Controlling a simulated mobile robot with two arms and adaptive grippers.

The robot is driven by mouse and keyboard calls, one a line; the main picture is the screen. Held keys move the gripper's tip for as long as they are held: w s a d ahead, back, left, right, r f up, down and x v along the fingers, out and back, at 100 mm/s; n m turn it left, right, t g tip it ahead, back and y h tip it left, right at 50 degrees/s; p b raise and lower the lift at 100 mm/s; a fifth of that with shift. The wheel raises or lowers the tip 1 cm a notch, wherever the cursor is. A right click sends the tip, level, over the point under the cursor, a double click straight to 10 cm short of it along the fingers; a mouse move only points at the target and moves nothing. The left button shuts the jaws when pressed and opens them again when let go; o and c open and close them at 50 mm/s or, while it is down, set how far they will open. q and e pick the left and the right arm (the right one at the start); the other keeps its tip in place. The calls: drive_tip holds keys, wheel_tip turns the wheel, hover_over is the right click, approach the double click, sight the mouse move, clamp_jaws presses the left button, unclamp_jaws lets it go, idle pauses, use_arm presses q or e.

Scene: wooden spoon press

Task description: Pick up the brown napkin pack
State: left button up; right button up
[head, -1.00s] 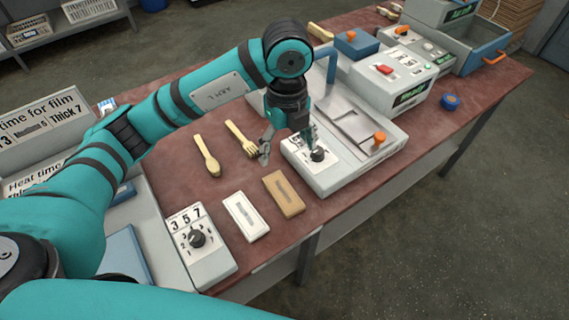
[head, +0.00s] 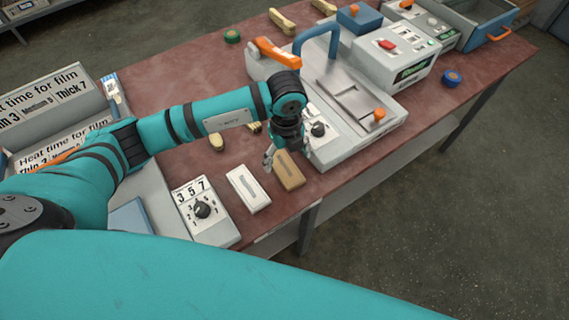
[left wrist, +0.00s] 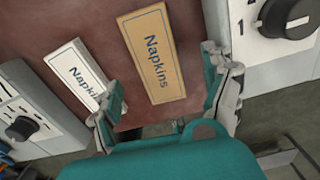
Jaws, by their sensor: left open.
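The brown napkin pack (head: 289,171) lies flat on the red-brown table, right of the white napkin pack (head: 247,189). In the left wrist view the brown pack (left wrist: 153,56) reads "Napkins" and lies ahead of and between the two fingers. My left gripper (head: 283,161) is open and empty, just above the brown pack's far end in the head view. Its fingers also show in the left wrist view (left wrist: 170,95), the left one overlapping the edge of the white pack (left wrist: 80,74). The gap between fingers and brown pack is hard to judge. My right gripper is not in view.
A sealing machine (head: 345,110) with a black dial stands close right of the brown pack. Another dial machine (head: 203,211) stands left of the white pack. Wooden utensils (head: 216,143) lie partly behind my left arm. The table's front edge is near the packs.

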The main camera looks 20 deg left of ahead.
sight(284, 166)
use_arm(q)
drive_tip(key=f, duration=0.2)
drive_tip(key=shift+a+f, duration=0.2)
drive_tip(key=shift+f, duration=0.55)
drive_tip(key=c, duration=1)
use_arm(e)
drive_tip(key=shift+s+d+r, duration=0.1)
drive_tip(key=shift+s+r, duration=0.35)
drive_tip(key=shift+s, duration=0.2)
